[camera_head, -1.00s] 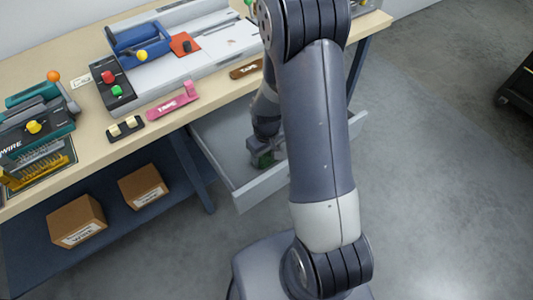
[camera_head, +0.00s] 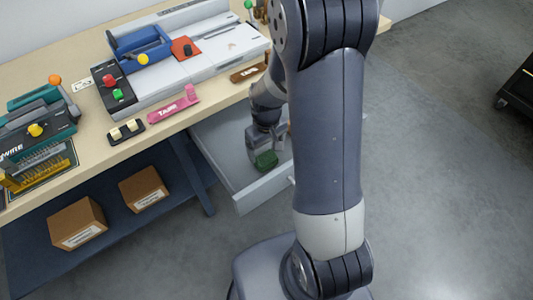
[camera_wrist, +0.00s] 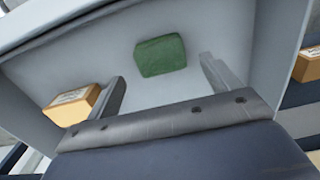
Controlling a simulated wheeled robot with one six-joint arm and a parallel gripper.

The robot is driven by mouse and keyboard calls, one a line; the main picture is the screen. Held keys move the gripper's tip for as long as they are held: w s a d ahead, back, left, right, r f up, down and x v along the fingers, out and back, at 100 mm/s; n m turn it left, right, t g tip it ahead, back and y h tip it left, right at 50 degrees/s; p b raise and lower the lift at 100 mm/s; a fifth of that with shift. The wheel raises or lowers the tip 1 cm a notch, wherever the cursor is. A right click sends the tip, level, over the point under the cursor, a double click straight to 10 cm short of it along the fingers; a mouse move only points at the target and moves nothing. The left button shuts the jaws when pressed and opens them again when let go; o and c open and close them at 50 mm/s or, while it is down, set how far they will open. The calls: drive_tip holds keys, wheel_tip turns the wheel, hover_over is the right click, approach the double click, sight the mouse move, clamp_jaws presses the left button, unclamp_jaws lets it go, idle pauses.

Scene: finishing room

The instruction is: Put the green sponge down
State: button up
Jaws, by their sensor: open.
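The green sponge (camera_head: 266,159) lies on the floor of the open grey drawer (camera_head: 262,192). In the wrist view the sponge (camera_wrist: 160,56) shows whole, beyond and between my two spread fingers. My gripper (camera_head: 264,148) is over the drawer, close to the sponge. In the wrist view my gripper (camera_wrist: 164,82) is open, with nothing between its fingers and a gap to the sponge. My arm hides the right part of the drawer in the head view.
The workbench (camera_head: 75,173) above the drawer holds a pink tool (camera_head: 174,106), a brown piece (camera_head: 247,72) and machines. Cardboard boxes (camera_head: 78,222) stand on the lower shelf. An orange labelled box (camera_wrist: 72,104) shows left of my fingers.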

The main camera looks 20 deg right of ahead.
sight(267, 158)
wheel_tip(267, 158, up, 6)
drive_tip(key=shift+r, duration=0.25)
drive_tip(key=shift+f, duration=4.9)
